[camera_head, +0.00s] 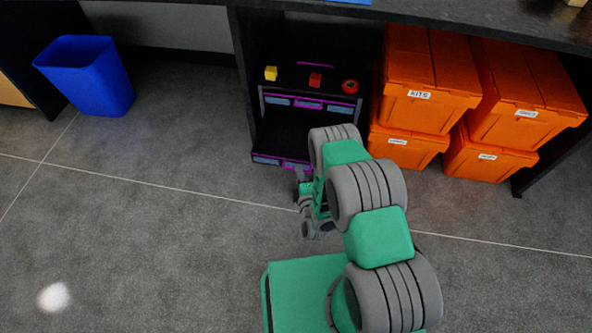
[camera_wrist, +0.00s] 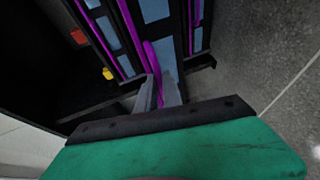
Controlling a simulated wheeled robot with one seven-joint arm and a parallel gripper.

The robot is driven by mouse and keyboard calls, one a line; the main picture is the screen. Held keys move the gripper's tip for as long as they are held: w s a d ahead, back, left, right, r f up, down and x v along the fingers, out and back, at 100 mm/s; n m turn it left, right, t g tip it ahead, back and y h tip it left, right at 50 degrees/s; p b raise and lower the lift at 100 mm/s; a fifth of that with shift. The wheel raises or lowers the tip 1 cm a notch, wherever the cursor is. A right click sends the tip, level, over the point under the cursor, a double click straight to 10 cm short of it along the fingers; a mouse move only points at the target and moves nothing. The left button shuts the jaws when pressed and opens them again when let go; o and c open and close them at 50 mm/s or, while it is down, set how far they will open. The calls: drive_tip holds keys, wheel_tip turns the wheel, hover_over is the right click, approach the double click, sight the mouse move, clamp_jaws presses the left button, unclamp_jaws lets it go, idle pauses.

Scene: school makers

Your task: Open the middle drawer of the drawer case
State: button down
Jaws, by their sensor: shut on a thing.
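The black drawer case (camera_head: 262,92) with purple trim and blue-grey panels stands on the floor under the bench. Its middle drawer (camera_head: 268,160) is pulled well out, with its dark, empty-looking inside showing below the top drawer front (camera_head: 279,101). My gripper (camera_head: 300,176) is at the drawer's front, partly hidden by my arm. In the wrist view my gripper (camera_wrist: 159,88) is shut on the purple handle (camera_wrist: 152,58) of the middle drawer. The bottom drawer (camera_wrist: 197,14) appears closed, as does the top drawer (camera_wrist: 102,32).
A yellow block (camera_head: 271,73), a red block (camera_head: 315,80) and a red round thing (camera_head: 350,86) sit on the case. Orange crates (camera_head: 425,108) are stacked close at right. A blue bin (camera_head: 90,78) stands at left. Floor in front is clear.

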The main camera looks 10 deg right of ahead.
drive_tip(key=shift+a, duration=0.1)
drive_tip(key=c, duration=1.8)
unclamp_jaws()
drive_tip(key=o, duration=0.3)
drive_tip(key=shift+s, duration=0.1)
drive_tip(key=p+v, duration=0.2)
drive_tip(key=v, duration=0.5)
drive_tip(key=shift+s, duration=0.3)
